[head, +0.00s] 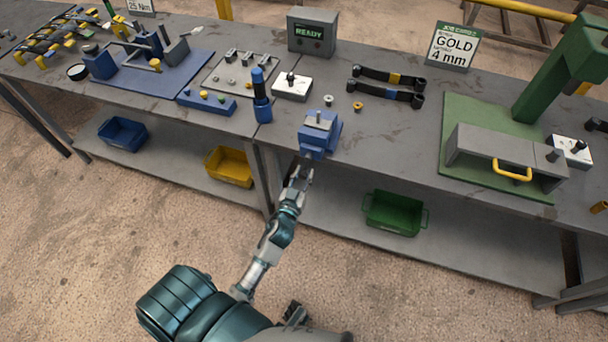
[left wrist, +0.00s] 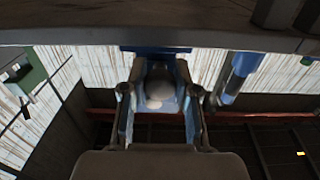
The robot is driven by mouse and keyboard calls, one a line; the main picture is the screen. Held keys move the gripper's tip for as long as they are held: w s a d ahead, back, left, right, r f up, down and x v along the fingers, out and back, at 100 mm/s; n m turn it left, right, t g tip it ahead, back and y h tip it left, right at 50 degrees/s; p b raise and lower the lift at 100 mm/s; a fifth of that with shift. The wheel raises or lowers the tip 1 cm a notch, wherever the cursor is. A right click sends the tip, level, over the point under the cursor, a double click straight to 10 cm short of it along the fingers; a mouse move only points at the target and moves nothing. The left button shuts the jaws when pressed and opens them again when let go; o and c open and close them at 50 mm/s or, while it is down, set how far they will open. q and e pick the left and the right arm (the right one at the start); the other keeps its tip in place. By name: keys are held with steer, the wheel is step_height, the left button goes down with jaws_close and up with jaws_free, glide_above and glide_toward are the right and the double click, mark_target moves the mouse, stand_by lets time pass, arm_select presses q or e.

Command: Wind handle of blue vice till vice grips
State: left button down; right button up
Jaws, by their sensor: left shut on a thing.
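The blue vice (head: 320,132) stands at the front edge of the grey bench, with a grey block on its top. My left gripper (head: 303,174) is just in front of the vice, below the bench edge. In the left wrist view, my left gripper (left wrist: 160,105) has one finger on each side of a rounded pale handle end (left wrist: 160,92) and is shut on it. Blue vice body (left wrist: 156,50) shows just behind the handle. In the head view the handle is mostly hidden by the gripper. Whether the jaws touch the block cannot be told.
A blue bottle-like tool (head: 262,97) stands left of the vice. A white block (head: 292,87), small rings and dark straps (head: 390,77) lie behind it. A grey box (head: 312,32) reads READY. A green bin (head: 395,213) and a yellow bin (head: 229,167) are on the lower shelf.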

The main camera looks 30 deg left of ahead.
arm_select(q)
steer(key=shift+a, duration=0.55)
steer(key=shift+s+a+r+m+p, duration=0.1)
steer(key=shift+a+r+m+p, duration=0.4)
steer(key=shift+m+p, duration=0.95)
steer(key=shift+s+a+r+m+p, duration=0.15)
steer(key=shift+a+r+m+p, duration=0.55)
steer(key=shift+m, duration=1.25)
steer(key=shift+s+a+r+m+p, duration=0.15)
steer(key=shift+a+m+p, duration=0.3)
steer(key=shift+m+p, duration=1.05)
arm_select(e)
steer(key=s+f, duration=0.9)
steer(key=f, duration=0.5)
steer(key=shift+s+d+g, duration=0.15)
steer(key=shift+s+g, duration=0.2)
steer(key=shift+g, duration=0.05)
steer(key=shift+f, duration=0.15)
